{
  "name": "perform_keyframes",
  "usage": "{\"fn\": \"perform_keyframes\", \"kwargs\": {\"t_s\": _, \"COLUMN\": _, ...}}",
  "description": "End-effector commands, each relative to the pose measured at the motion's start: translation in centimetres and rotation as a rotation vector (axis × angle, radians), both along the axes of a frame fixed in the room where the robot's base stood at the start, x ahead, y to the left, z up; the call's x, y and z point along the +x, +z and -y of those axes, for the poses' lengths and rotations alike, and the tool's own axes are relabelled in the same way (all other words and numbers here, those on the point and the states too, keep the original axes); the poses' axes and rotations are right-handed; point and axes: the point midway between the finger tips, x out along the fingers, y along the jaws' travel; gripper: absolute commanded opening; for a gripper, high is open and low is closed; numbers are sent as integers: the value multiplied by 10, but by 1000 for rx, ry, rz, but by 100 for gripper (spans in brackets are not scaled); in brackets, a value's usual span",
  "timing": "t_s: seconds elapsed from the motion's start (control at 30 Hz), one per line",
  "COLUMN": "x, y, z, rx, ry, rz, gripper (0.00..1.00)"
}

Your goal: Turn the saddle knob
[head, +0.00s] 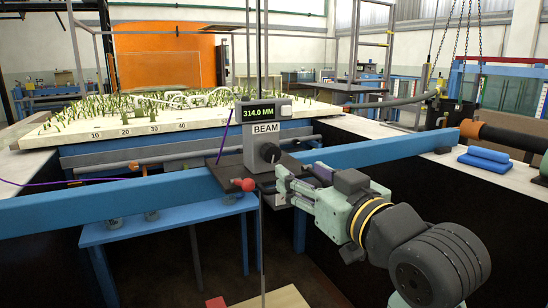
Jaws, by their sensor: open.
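A dark saddle plate (222,173) sits on the blue beam (120,200). It carries a grey upright gauge labelled BEAM, whose display (264,111) reads 314.0 MM. A smaller red knob (245,184) sticks out at the saddle's front edge. I cannot tell from the picture which of the two is called the saddle knob. My gripper (280,186) is open, just right of the red knob and below the black knob. It appears apart from both and partly hides the saddle's right side.
A pale bed with green plant stems (100,122) lies behind the beam. A blue table (170,230) stands below the beam at left. Blue folded pads (487,158) lie on the right ledge, near a black and orange pipe (500,134). A thin rod hangs below the saddle.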

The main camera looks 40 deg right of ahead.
Motion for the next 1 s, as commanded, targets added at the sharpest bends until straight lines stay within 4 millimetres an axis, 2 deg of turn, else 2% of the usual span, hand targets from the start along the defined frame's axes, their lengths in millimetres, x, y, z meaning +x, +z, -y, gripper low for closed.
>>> {"fn": "perform_keyframes", "kwargs": {"t_s": 0.53, "x": 0, "y": 0, "z": 0, "rx": -1, "ry": 0, "rz": 1, "gripper": 52}}
{"fn": "perform_keyframes", "kwargs": {"t_s": 0.83, "x": 4, "y": 24, "z": -3, "rx": -57, "ry": -10, "rz": 24, "gripper": 52}}
{"fn": "perform_keyframes", "kwargs": {"t_s": 1.0, "x": 7, "y": 19, "z": 0, "rx": -41, "ry": -13, "rz": 22, "gripper": 52}}
